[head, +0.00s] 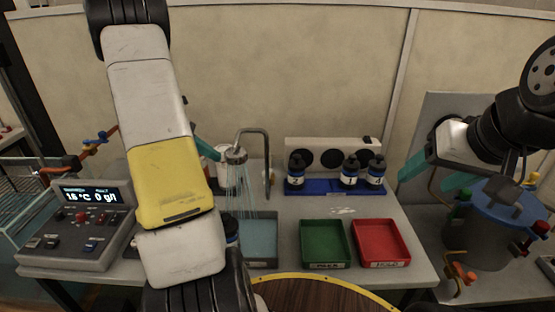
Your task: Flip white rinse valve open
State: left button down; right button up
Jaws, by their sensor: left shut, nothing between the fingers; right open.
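A grey gooseneck tap with a shower head (236,155) stands at the back of the table, and thin streams of water fall from it toward a grey basin (262,236). A white rounded thing (222,152) shows just behind the shower head; I cannot tell whether it is the rinse valve. My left gripper (212,146) is at the tap, its teal fingers shut and empty, mostly hidden by my own arm. I cannot tell whether it touches anything. My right gripper (428,180) is open and empty over the right side, near the blue-lidded cylinder (505,205).
A green tray (325,243) and a red tray (379,243) lie right of the basin. Several dark bottles stand in a blue rack (325,186) before a white fan panel (333,150). A control box (80,225) with a display stands left. Coloured valves surround the cylinder.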

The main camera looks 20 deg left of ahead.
pick_arm(q)
jog(key=d+r+x, duration=0.1)
jog(key=r+x, duration=0.1)
jog(key=x, duration=1.1)
jog(key=shift+w+d, duration=0.4)
jog(key=shift+w, duration=0.05)
jog(key=shift+d, duration=1.05)
jog(key=shift+s, duration=0.1)
